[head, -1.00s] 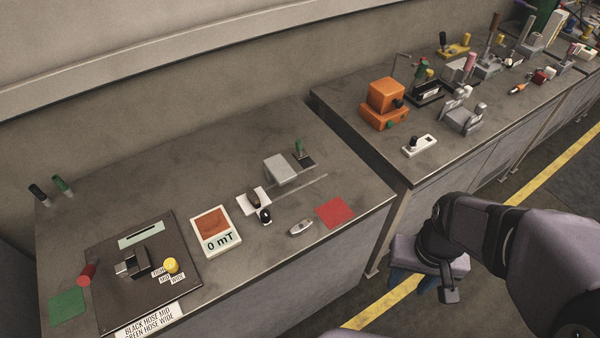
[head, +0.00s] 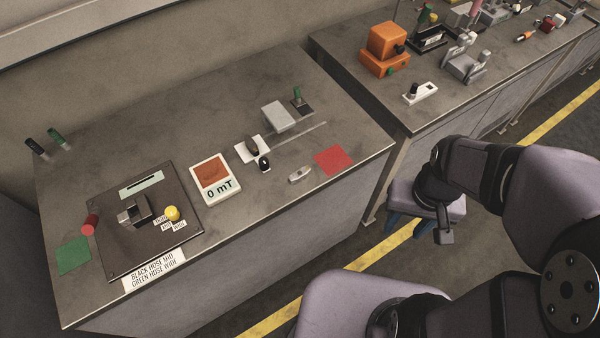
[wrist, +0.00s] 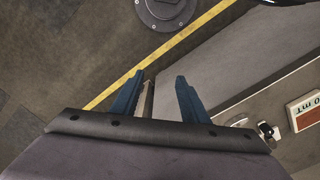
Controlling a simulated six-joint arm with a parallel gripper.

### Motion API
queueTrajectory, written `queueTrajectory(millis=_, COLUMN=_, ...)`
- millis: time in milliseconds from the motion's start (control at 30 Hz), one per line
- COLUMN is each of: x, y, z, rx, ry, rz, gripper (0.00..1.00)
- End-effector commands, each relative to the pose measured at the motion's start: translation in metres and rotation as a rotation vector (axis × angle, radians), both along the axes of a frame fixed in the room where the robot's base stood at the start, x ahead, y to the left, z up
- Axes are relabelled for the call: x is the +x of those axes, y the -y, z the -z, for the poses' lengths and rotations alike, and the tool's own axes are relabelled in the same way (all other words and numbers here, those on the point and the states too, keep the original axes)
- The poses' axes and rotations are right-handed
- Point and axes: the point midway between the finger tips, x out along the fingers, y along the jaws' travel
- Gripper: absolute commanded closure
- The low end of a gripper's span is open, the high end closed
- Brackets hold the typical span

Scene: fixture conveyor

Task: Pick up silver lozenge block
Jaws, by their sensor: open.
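The silver lozenge block (head: 299,174) is a small pale grey, rounded piece. It lies on the near bench top close to the front edge, left of the red square (head: 333,160). My gripper (head: 408,224) hangs off the front of the bench, to the right of and apart from the block. Its two blue fingers also show in the wrist view, open and empty, with the gap (wrist: 160,80) over the floor.
On the bench, a black knob (head: 264,164) and a 0 mT meter (head: 228,200) stand left of the block. A grey box (head: 281,116) lies behind it. A second bench (head: 450,98) with several fixtures stands to the right. The floor below my gripper is clear.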

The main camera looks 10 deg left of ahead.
Motion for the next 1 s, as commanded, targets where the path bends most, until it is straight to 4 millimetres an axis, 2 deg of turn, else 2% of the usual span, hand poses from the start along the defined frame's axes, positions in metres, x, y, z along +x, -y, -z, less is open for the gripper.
queueTrajectory(millis=667, x=0.0, y=-0.002, z=0.0, rx=0.0, ry=0.0, rz=-0.008, gripper=0.59)
queueTrajectory(millis=833, x=-0.005, y=-0.018, z=0.005, rx=-0.001, ry=-0.026, rz=-0.083, gripper=0.59)
queueTrajectory(millis=1000, x=-0.03, y=-0.049, z=0.031, rx=-0.021, ry=-0.162, rz=-0.25, gripper=0.59)
